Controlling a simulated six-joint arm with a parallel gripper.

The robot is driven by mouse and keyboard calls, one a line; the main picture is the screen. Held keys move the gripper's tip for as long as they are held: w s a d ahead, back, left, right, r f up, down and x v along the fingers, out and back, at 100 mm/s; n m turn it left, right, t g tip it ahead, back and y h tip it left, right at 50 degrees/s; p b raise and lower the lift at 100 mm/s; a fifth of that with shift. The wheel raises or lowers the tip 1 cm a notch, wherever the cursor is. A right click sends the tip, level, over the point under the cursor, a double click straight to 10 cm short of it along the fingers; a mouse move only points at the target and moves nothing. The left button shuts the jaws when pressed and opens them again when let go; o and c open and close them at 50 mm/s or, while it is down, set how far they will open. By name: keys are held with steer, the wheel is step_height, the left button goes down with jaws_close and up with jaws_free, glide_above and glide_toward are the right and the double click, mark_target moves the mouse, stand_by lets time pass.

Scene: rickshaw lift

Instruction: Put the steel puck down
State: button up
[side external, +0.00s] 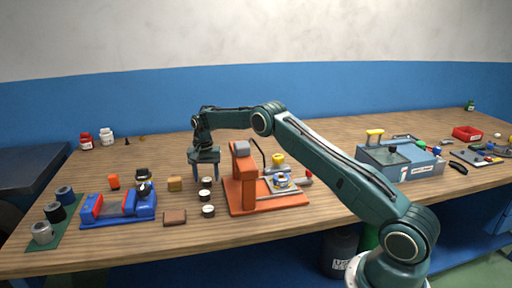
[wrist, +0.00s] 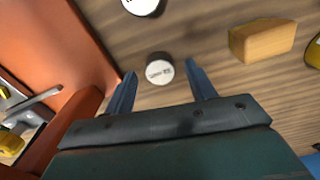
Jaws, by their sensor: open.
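Three small dark-sided pucks with pale tops stand in a row on the wooden table in the side view: a back puck (side external: 207,181), a middle puck (side external: 206,194) and a front puck (side external: 208,211). I cannot tell which one is steel. My gripper (side external: 204,175) points down at the back end of this row, left of the orange stand. In the wrist view, one labelled puck (wrist: 159,71) sits on the wood between the open fingertips (wrist: 161,76), apart from both. A second puck (wrist: 142,5) is cut by the top edge.
The orange stand (side external: 242,182) is close on the right of my gripper. A tan block (side external: 175,184), a brown block (side external: 175,217) and a blue vise-like fixture (side external: 117,207) are to the left. Coloured cylinders on a green mat (side external: 72,233) lie at far left.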

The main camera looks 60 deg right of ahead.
step_height(320, 180, up, 11)
stand_by(0.5)
steer(key=shift+r, duration=0.1)
stand_by(0.4)
step_height(320, 180, up, 13)
steer(key=n+t, duration=0.1)
steer(key=n, duration=0.2)
glide_above(207, 179)
steer(key=s+a, duration=0.6)
steer(key=s, duration=0.1)
steer(key=s+a+r+n+t, duration=0.1)
steer(key=s+a+r, duration=0.1)
steer(key=s+r, duration=0.25)
steer(key=s+a+r+n+t, duration=0.1)
steer(key=s+a+r, duration=0.2)
steer(key=s, duration=0.3)
steer(key=s+a+f+n+t, duration=0.1)
steer(key=s+a+f+n, duration=0.1)
steer(key=s, duration=0.7)
steer(key=s+a+f+n, duration=0.1)
steer(key=s+f+n, duration=0.1)
steer(key=s, duration=0.7)
steer(key=s+a+f+n+t, duration=0.1)
steer(key=s+a+f, duration=0.1)
steer(key=s, duration=0.7)
steer(key=shift+s+a+n+t, duration=0.2)
steer(key=shift+a+n+t, duration=0.1)
steer(key=shift+a+n, duration=0.1)
